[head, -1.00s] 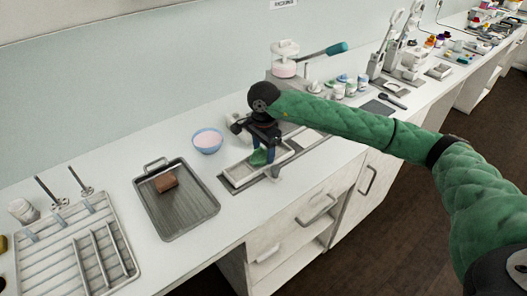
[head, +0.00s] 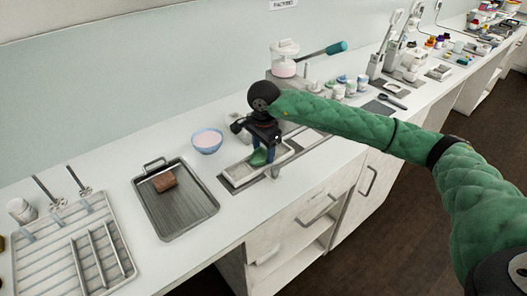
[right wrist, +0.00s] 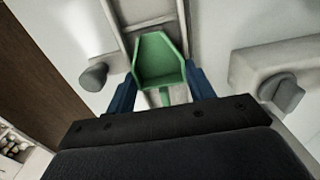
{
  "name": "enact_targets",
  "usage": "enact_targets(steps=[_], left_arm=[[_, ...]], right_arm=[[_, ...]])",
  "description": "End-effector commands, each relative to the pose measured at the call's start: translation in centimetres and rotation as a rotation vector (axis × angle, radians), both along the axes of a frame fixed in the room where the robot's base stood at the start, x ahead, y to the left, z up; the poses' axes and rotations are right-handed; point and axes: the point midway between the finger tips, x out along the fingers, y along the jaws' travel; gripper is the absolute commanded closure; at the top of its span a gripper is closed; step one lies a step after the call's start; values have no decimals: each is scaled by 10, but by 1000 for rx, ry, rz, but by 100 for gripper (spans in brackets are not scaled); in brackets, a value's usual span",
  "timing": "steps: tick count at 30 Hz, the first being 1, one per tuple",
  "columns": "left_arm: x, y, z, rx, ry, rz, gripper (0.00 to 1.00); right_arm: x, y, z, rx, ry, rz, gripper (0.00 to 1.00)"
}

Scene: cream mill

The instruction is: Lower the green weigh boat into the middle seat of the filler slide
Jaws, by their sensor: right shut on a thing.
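The green weigh boat (head: 259,157) is in my right gripper (head: 270,155), over the filler slide (head: 240,177). In the right wrist view the boat (right wrist: 160,62) sits between the two blue fingers of the right gripper (right wrist: 163,90), which is shut on it. The slide's pale channel (right wrist: 150,14) runs beyond and beneath the boat. I cannot tell whether the boat touches the slide. The gripper hides part of the slide's middle in the head view. My left gripper is not in view.
A blue bowl of pink cream (head: 208,140) stands left of the slide. A metal tray (head: 177,218) with a brown block (head: 164,182) lies further left, beside a rack (head: 90,255). The filler with a teal-handled lever (head: 336,48) stands behind my right arm.

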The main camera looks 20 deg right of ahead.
Motion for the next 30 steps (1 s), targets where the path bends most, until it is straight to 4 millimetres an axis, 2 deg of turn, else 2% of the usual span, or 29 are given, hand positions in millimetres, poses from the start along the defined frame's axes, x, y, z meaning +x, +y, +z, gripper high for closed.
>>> enact_targets(steps=[1,12,13,15,18,30], left_arm=[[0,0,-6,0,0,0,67],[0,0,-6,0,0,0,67],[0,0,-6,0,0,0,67],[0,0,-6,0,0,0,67],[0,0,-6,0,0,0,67],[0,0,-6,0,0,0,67]], right_arm=[[-6,1,-19,-5,22,3,68],[-6,2,-19,-4,22,2,68],[-6,2,-19,-4,22,2,43],[-6,2,-19,-4,23,2,29],[-6,1,-19,-4,23,2,21],[-7,1,-19,-5,25,3,22]])
